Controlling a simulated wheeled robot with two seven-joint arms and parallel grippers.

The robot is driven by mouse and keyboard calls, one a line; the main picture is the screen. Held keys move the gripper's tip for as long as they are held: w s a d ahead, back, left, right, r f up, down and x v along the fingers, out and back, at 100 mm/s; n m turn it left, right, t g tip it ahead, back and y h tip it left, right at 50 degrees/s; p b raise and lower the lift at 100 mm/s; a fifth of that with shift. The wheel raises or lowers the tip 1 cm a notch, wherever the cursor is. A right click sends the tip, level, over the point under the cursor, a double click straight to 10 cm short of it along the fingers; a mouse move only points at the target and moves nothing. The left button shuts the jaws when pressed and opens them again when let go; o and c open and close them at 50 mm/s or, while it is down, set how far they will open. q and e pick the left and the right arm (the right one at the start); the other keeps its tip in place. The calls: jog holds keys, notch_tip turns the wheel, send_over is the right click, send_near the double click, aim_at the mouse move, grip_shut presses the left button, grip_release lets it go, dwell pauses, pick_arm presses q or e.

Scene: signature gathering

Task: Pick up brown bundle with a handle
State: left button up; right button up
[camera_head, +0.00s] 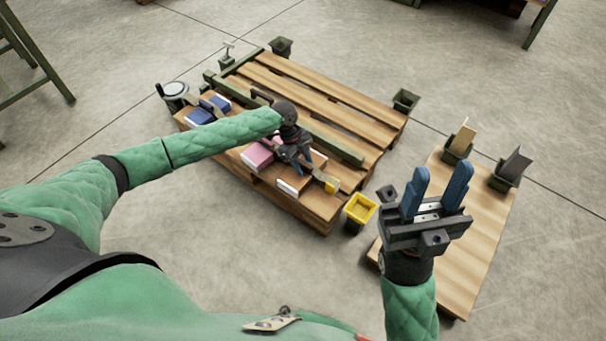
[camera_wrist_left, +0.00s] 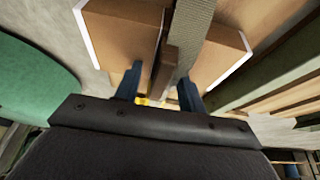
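The brown bundle (camera_head: 288,187) lies near the front right end of the slatted wooden pallet. In the left wrist view, its brown, white-edged blocks (camera_wrist_left: 122,32) flank a woven strap (camera_wrist_left: 194,38) and a brown handle-like bar (camera_wrist_left: 169,68). My left gripper (camera_head: 297,163) is over the bundle and hides part of it. In the left wrist view, its blue fingers (camera_wrist_left: 160,80) are spread either side of the bar, with gaps visible. My right gripper (camera_head: 437,182) is open and empty, with both blue fingers raised, right of the pallet.
A pink bundle (camera_head: 258,155) and a blue bundle (camera_head: 205,112) share the pallet (camera_head: 330,94). A yellow bin (camera_head: 361,208) stands by its right corner. A low wooden platform (camera_head: 480,245) with dark holders lies to the right. The surrounding floor is open.

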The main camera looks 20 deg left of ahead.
pick_arm(q)
grip_shut()
jog(key=shift+r, duration=0.15)
